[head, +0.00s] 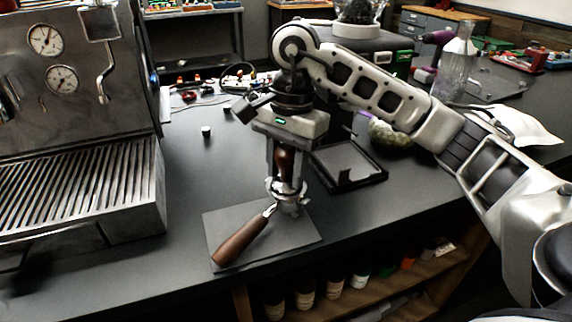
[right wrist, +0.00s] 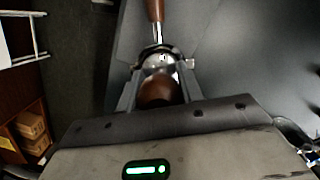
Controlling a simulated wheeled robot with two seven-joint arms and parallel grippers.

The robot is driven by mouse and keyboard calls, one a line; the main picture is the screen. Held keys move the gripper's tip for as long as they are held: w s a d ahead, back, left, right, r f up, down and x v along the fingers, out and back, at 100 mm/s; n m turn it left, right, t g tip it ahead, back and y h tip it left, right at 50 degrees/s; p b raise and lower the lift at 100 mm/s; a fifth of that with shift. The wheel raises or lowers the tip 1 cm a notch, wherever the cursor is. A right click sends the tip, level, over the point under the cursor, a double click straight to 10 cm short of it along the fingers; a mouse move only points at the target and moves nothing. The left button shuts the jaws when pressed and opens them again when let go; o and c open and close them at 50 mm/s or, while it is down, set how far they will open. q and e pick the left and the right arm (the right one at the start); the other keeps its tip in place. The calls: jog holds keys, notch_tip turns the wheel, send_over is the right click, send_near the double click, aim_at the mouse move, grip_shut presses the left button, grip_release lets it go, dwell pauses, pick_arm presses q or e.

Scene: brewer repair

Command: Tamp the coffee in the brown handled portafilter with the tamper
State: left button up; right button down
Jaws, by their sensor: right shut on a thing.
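The portafilter (head: 241,240) has a brown handle and a metal basket; it rests on a dark grey mat (head: 305,238) with its handle toward the front left. It also shows in the right wrist view (right wrist: 157,30). My right gripper (head: 286,170) points down over the basket and is shut on the tamper (head: 285,160), by its brown handle. The tamper (right wrist: 158,90) stands upright with its metal base at the basket; I cannot tell how deep it sits. The coffee is hidden. My left gripper is not in view.
A steel espresso machine (head: 75,130) with a ribbed drip tray stands at the left. A black tray-like stand (head: 347,165) is just behind the mat. A clear bottle (head: 455,65) and tools fill the back right. Bottles sit on a shelf below the table's front edge.

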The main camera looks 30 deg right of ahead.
jog(key=shift+f+b, duration=0.65)
jog(key=shift+f, duration=0.1)
dwell(0.4)
dwell(0.4)
jog(key=c, duration=1.2)
grip_release()
jog(key=shift+c, duration=0.2)
jog(key=shift+r, duration=0.25)
jog(key=shift+r+p, duration=0.75)
jog(key=shift+r, duration=0.25)
grip_shut()
